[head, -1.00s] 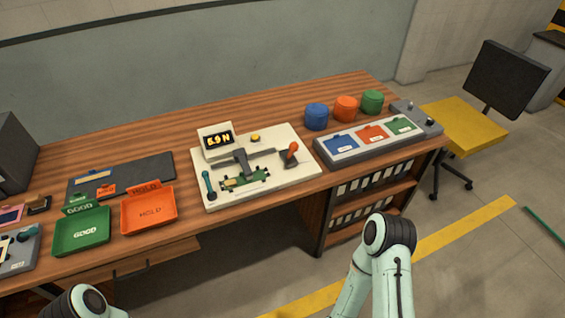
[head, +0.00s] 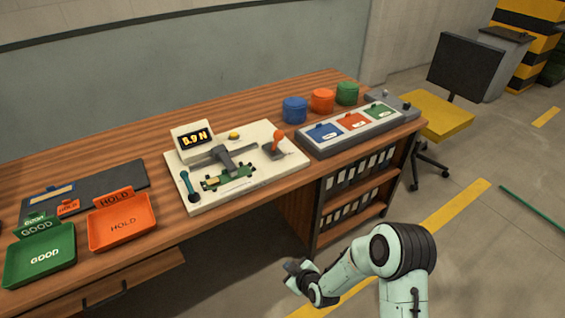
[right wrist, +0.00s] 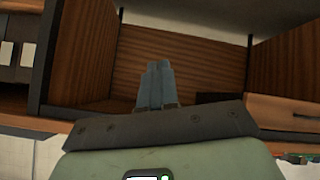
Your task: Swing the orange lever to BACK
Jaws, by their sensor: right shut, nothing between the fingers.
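The orange lever (head: 277,138) stands on a dark base at the right side of the cream test board (head: 240,192), on the wooden bench. Its knob points up; I cannot read any position label. My right gripper (head: 292,274) is in front of the bench, below the top and well away from the lever. In the right wrist view its fingers (right wrist: 156,85) are together with nothing between them, facing the shelf space under the bench. My left gripper is not in view.
An orange HOLD tray (head: 122,222) and a green GOOD tray (head: 40,254) sit to the left. A grey panel (head: 352,135) with coloured flaps and three round containers (head: 322,100) stand to the right. A yellow chair (head: 437,115) is beyond the bench's right end.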

